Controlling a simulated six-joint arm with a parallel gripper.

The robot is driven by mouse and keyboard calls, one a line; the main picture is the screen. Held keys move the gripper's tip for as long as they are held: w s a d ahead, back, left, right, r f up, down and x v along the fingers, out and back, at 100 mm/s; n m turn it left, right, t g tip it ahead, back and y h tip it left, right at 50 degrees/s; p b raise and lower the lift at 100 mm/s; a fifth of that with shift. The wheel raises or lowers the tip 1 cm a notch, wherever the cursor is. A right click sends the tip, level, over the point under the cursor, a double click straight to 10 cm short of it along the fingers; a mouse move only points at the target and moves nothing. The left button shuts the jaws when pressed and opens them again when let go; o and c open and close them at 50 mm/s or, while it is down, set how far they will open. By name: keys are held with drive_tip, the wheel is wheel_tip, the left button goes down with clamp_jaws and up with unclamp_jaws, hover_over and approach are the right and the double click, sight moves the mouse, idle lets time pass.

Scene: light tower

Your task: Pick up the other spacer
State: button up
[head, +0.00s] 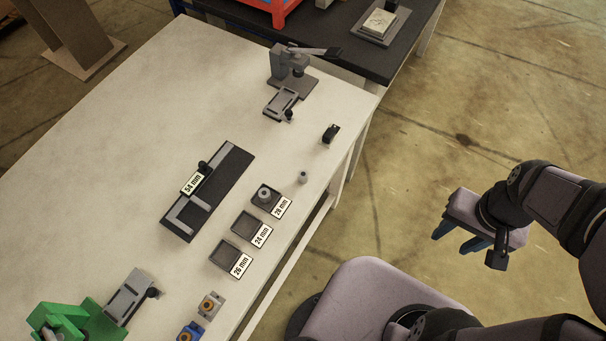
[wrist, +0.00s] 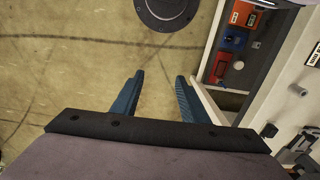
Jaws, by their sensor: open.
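A small grey cylindrical spacer (head: 303,177) stands alone on the white table near its right edge. It seems to show in the wrist view too, as a small pale cylinder (wrist: 298,90) at the right. The 24 mm tray (head: 249,226) and 26 mm tray (head: 231,255) look empty. My gripper (head: 459,238) is off the table to the right, over the floor, well apart from both spacers. In the wrist view its blue fingers (wrist: 160,77) are spread with nothing between them.
A black block (head: 331,133) stands behind the loose spacer. A dark measuring fixture labelled 54 mm (head: 232,167) lies left of the trays. A grey press (head: 290,72) stands at the back. Below the tabletop, the wrist view shows red and blue bins (wrist: 235,40).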

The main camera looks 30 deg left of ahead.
drive_tip(key=a+n, duration=0.1)
drive_tip(key=n+t+b, duration=0.4)
drive_tip(key=n+t, duration=1)
drive_tip(key=n, duration=2.1)
approach(301, 178)
drive_tip(key=shift+x, duration=2.4)
drive_tip(key=shift+p+x, duration=0.9)
drive_tip(key=shift+x, duration=1.4)
drive_tip(key=shift+f, duration=0.1)
clamp_jaws()
